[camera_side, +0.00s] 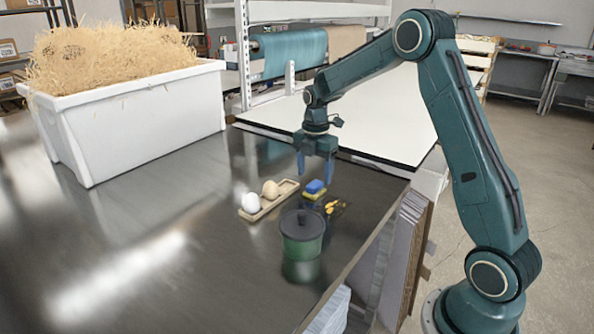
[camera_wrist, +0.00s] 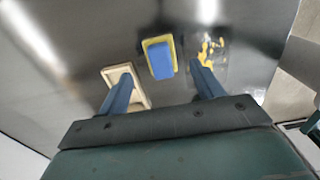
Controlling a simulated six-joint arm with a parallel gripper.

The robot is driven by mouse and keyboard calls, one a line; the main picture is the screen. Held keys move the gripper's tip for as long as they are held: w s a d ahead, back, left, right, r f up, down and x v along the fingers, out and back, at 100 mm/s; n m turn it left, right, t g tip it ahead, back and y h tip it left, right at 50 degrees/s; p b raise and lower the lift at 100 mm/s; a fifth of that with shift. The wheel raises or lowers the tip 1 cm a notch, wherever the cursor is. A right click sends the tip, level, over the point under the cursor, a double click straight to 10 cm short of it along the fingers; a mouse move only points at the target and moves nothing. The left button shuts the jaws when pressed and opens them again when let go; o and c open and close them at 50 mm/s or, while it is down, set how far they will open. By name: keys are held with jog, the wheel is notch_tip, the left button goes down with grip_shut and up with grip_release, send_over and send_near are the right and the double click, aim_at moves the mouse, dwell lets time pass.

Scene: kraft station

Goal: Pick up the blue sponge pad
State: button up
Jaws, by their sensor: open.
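The blue sponge pad (camera_side: 315,186) sits on a yellow base (camera_side: 313,195) on the dark metal table. In the wrist view the blue pad (camera_wrist: 161,66) lies on its yellow base (camera_wrist: 147,42), ahead of my gripper and between the lines of its two fingers. My gripper (camera_side: 315,176) points down with blue fingers, above and close to the pad in the side view. In the wrist view my gripper (camera_wrist: 160,82) is open, with nothing between its fingers. I cannot tell the exact height of the fingertips above the pad.
Small yellow pieces (camera_side: 332,207) lie right of the pad. A white bin of straw (camera_side: 130,125) stands left.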

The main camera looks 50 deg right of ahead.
aim_at(314, 184)
jog(key=shift+f, duration=2.2)
jog(key=c, duration=1.1)
jog(key=shift+r, duration=0.15)
notch_tip(314, 184, up, 20)
jog(key=shift+f, duration=0.1)
